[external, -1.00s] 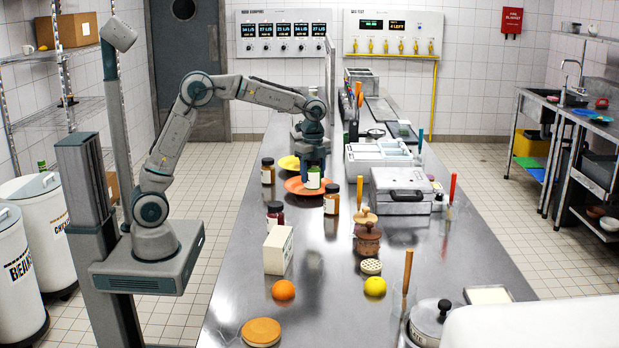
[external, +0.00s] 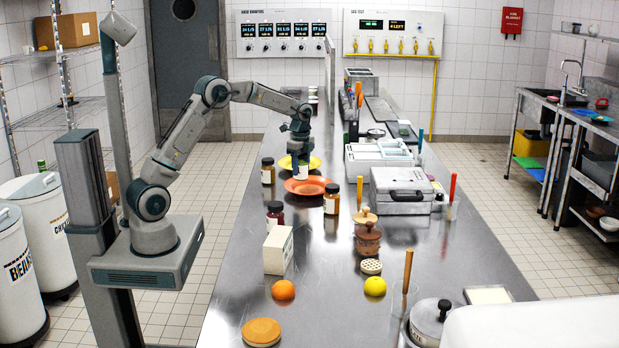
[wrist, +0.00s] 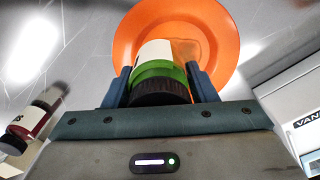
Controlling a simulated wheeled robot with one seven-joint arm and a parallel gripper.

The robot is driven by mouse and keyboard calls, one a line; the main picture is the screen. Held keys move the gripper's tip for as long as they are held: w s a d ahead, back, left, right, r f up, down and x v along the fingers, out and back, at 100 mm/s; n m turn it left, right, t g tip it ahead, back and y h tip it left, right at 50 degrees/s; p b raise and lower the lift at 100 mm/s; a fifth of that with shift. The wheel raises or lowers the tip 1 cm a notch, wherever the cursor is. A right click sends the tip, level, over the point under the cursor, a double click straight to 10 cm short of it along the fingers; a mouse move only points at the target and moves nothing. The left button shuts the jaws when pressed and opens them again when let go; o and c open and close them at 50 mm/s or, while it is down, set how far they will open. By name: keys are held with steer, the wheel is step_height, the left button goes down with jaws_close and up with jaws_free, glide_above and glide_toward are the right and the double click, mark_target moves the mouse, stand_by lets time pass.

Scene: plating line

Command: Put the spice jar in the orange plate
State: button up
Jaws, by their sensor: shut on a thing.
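My gripper (external: 301,160) is shut on the spice jar (external: 302,173), which has a white label, a green band and a dark lid. In the wrist view the jar (wrist: 158,75) sits between the two blue fingers of my gripper (wrist: 160,85). The orange plate (external: 318,188) lies on the steel counter. In the external view the jar overlaps the plate's far left part; the gap below the jar is hard to judge. In the wrist view the orange plate (wrist: 222,38) shows behind the jar, which hides part of it.
A yellow plate (external: 314,162) lies just behind. Other jars stand close by: one left (external: 267,172), one at the front right (external: 332,200) and a dark red one in front (external: 275,214). A white box (external: 278,250) stands nearer. A grey case (external: 400,190) is at the right.

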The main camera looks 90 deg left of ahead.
mark_target(301, 176)
steer(key=shift+a+f, duration=0.2)
steer(key=shift+a, duration=0.15)
steer(key=shift+f, duration=0.3)
steer(key=shift+f+p, duration=0.4)
steer(key=shift+f, duration=1.3)
steer(key=shift+f, duration=0.1)
steer(key=o, duration=1.1)
steer(key=shift+o, duration=0.2)
step_height(301, 176, up, 12)
steer(key=shift+r+b, duration=0.1)
steer(key=shift+b, duration=0.35)
